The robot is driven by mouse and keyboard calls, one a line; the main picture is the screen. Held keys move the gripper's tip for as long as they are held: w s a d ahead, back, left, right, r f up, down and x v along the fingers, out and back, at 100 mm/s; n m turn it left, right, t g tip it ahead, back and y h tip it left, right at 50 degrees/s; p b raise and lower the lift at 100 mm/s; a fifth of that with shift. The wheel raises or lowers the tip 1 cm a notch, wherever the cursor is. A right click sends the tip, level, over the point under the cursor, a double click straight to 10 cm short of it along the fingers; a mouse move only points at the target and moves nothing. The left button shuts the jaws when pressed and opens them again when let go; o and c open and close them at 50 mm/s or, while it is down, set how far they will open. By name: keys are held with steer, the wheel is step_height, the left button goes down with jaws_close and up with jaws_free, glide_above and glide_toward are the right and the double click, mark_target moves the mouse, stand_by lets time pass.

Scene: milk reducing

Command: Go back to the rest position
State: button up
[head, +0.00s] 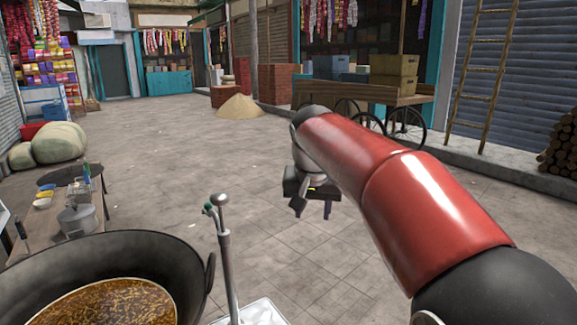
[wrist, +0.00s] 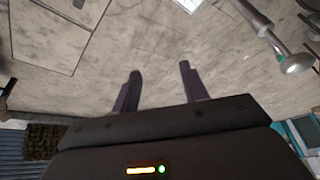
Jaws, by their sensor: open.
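My gripper (head: 312,208) hangs at the end of my red arm, over the open paved ground in the middle of the head view. Its two fingers are spread apart with nothing between them. In the wrist view my gripper (wrist: 158,85) also shows two dark fingers apart, with bare paving beyond them. It touches nothing that I can see.
A large dark pan (head: 185,262) of brown liquid stands at the lower left. A metal post with a rounded top (head: 222,215) rises beside it. A low table with a lidded pot (head: 78,218) is further left. A wooden cart (head: 365,93) stands behind. The middle paving is clear.

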steer(key=shift+s, duration=0.15)
steer(key=s+d+f, duration=0.2)
steer(key=s+d, duration=0.2)
steer(key=s, duration=0.4)
steer(key=s+d+f, duration=0.1)
steer(key=s+d, duration=0.2)
steer(key=s, duration=0.5)
steer(key=s+d+f+n+t, duration=0.1)
steer(key=s+d+f, duration=0.1)
steer(key=s+f, duration=0.7)
steer(key=s, duration=0.3)
steer(key=shift+f+n, duration=0.3)
steer(key=shift+f, duration=0.05)
steer(key=shift+s+d, duration=0.15)
steer(key=shift+d, duration=0.1)
steer(key=shift+d+r+y, duration=0.1)
steer(key=shift+d+y, duration=0.2)
steer(key=shift+d, duration=0.05)
